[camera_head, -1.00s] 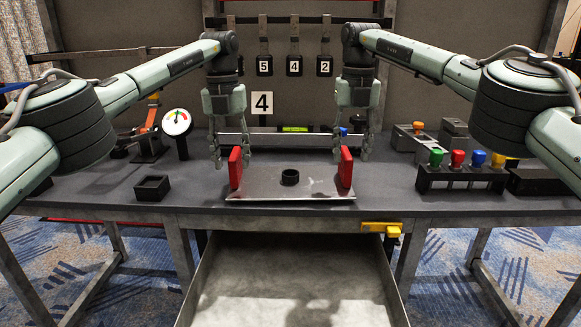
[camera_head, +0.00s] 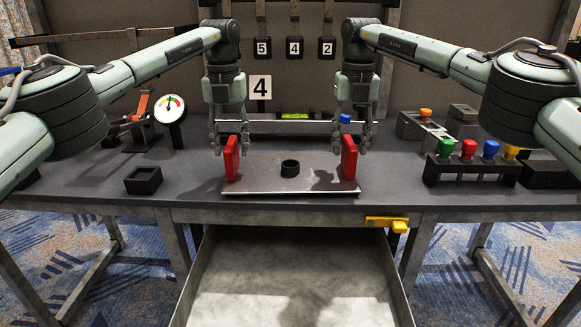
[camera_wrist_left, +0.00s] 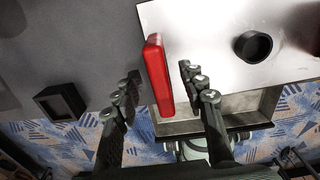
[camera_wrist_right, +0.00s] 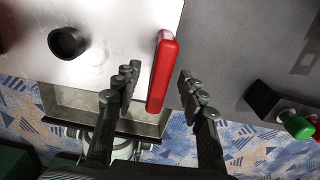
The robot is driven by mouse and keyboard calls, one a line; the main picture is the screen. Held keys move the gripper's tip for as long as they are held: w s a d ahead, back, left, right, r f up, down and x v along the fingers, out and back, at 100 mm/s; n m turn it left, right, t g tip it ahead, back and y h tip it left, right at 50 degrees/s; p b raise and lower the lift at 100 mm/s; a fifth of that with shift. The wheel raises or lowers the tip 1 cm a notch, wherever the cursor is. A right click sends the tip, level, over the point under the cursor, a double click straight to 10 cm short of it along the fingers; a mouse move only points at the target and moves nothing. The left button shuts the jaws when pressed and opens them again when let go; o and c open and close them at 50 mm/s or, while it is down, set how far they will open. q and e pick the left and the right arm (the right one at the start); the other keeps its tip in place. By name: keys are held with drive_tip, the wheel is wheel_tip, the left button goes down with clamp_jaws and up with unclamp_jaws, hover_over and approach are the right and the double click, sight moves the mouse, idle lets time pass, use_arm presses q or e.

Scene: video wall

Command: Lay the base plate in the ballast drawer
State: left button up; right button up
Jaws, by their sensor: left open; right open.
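The base plate (camera_head: 265,181) is a flat metal plate with a red handle at each end and a black ring (camera_head: 290,168) in its middle. It lies on the bench top near the front edge. My left gripper (camera_head: 230,150) is open at the left red handle (camera_head: 232,158); in the left wrist view that handle (camera_wrist_left: 158,75) stands between the spread fingers. My right gripper (camera_head: 352,147) is open at the right red handle (camera_head: 349,158); in the right wrist view that handle (camera_wrist_right: 162,75) stands between its fingers. The ballast drawer (camera_head: 290,280) is pulled out below the bench, empty inside.
A small black open box (camera_head: 143,181) stands left of the plate. A dial gauge (camera_head: 170,110) is behind it. A rack of coloured knobs (camera_head: 470,170) stands at right. A yellow latch (camera_head: 388,223) sits on the bench's front edge above the drawer's right side.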

sight(348, 158)
use_arm(q)
drive_tip(key=shift+f, duration=2.15)
use_arm(e)
drive_tip(key=shift+f, duration=2.15)
use_arm(q)
clamp_jaws()
use_arm(e)
clamp_jaws()
use_arm(q)
drive_tip(key=shift+r, duration=0.1)
use_arm(e)
drive_tip(key=shift+r, duration=0.1)
